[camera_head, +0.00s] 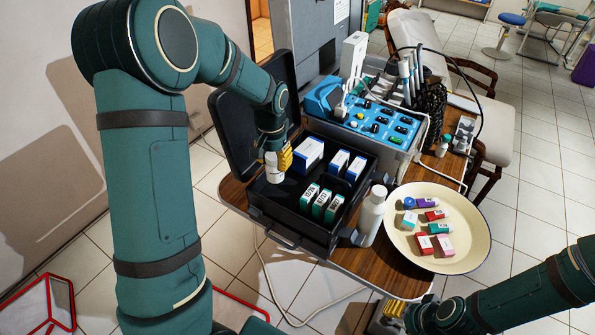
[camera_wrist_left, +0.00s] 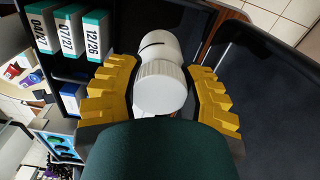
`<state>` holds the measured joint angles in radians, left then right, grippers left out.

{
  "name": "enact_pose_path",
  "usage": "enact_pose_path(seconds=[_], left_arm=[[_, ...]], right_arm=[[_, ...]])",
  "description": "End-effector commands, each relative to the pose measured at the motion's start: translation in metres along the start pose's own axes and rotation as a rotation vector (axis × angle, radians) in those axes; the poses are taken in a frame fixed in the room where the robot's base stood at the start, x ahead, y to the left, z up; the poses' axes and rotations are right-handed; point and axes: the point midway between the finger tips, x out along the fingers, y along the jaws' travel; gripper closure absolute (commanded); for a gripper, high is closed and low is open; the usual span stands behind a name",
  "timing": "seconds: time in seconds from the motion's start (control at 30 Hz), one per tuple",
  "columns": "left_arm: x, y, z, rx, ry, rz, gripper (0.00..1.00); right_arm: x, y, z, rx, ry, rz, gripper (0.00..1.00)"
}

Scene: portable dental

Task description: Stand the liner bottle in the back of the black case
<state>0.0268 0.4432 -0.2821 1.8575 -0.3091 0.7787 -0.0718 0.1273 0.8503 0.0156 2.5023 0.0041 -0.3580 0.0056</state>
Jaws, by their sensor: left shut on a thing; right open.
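The liner bottle (camera_head: 274,170), small and white with a ribbed cap, is between the yellow fingers of my left gripper (camera_head: 282,161). The left wrist view shows the bottle (camera_wrist_left: 161,85) clasped with a finger on each side. My left gripper holds it over the left back part of the open black case (camera_head: 288,238). I cannot tell whether its base touches the case floor. The case holds several blue-and-white and green-and-white boxes. My right gripper (camera_head: 394,309) is open at the lower right, away from the case, and only partly seen.
The case lid (camera_head: 232,135) stands up behind the left side. A taller white bottle (camera_head: 371,217) stands beside the case's right front corner. A cream tray (camera_head: 467,262) holds small boxes and tubes. A blue-topped unit (camera_head: 375,122) is behind the case.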

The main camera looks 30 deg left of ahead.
Motion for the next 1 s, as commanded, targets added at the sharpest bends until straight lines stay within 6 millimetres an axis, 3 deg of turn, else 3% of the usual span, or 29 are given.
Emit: enact_pose_path(seconds=[0.13, 0.43, 0.67, 0.87, 1.0], left_arm=[[0.004, 0.0, 0.001, -0.02, -0.001, 0.001, 0.99], [0.056, 0.0, 0.002, -0.022, -0.002, 0.001, 0.99], [0.072, 0.0, 0.002, -0.022, -0.001, 0.001, 0.99], [0.099, 0.0, 0.002, -0.022, -0.001, 0.001, 0.99], [0.102, 0.0, 0.001, -0.022, 0.001, 0.001, 0.99]], right_arm=[[-0.01, -0.004, -0.003, 0.002, 0.006, 0.001, 0.47], [-0.001, 0.0, 0.0, 0.001, -0.001, 0.0, 0.47], [0.001, 0.0, 0.001, 0.0, -0.003, 0.0, 0.47], [0.005, 0.002, 0.003, -0.002, -0.007, -0.001, 0.47], [0.005, 0.002, 0.003, -0.002, -0.008, -0.001, 0.47]])
